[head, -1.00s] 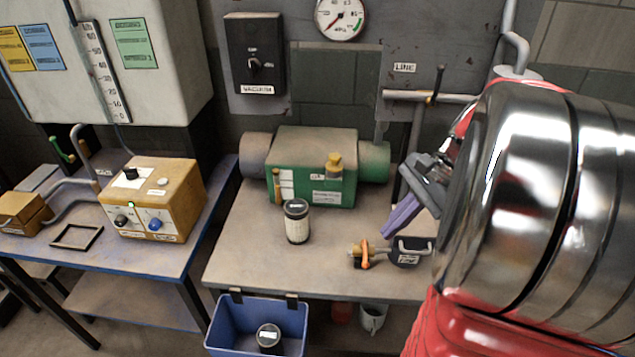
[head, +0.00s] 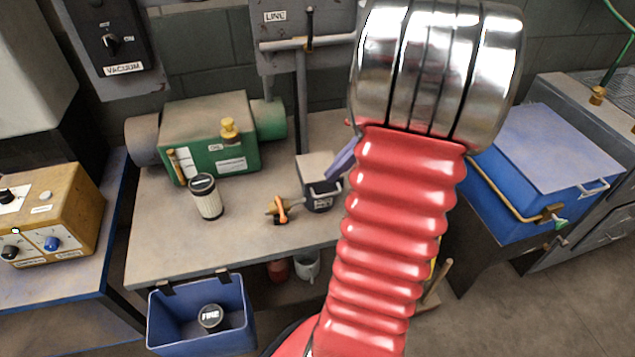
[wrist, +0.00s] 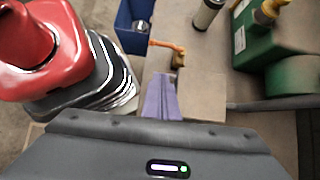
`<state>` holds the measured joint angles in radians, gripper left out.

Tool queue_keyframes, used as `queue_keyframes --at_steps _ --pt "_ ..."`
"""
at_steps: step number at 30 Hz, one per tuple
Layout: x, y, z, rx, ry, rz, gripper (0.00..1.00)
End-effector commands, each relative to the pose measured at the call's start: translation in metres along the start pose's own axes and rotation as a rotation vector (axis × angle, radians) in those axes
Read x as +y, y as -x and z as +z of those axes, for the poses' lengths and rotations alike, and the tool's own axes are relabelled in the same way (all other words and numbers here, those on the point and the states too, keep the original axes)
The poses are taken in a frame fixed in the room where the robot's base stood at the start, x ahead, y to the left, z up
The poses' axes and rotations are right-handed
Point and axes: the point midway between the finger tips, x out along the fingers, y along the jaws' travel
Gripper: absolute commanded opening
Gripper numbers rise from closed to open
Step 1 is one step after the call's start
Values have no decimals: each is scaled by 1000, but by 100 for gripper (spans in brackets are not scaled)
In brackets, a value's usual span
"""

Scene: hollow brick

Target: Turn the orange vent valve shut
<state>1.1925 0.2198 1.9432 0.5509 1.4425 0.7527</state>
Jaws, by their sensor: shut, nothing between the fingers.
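The orange vent valve handle (head: 281,210) sits on a brass fitting (head: 270,207) at the left of a small grey box (head: 318,180) on the bench. In the wrist view the orange handle (wrist: 163,44) lies just beyond my fingertips, pointing left from the brass fitting (wrist: 178,58). My gripper (head: 340,160) shows only as a bit of purple finger beside the box's upper right; my arm hides the rest. In the wrist view my purple gripper (wrist: 160,82) is shut and empty, apart from the handle.
A filter canister (head: 206,197) and a green pump housing (head: 208,138) stand left of and behind the valve. A blue bin (head: 200,315) hangs at the bench's front edge. A blue-lidded chest (head: 540,150) stands right. Bare bench top (head: 180,240) lies front left.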

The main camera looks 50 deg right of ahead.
Motion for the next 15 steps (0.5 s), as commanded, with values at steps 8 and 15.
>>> queue_keyframes --at_steps 8,15 --pt "1 -34 1 -1 1 4 0" --pt "1 -72 1 -1 0 4 0"
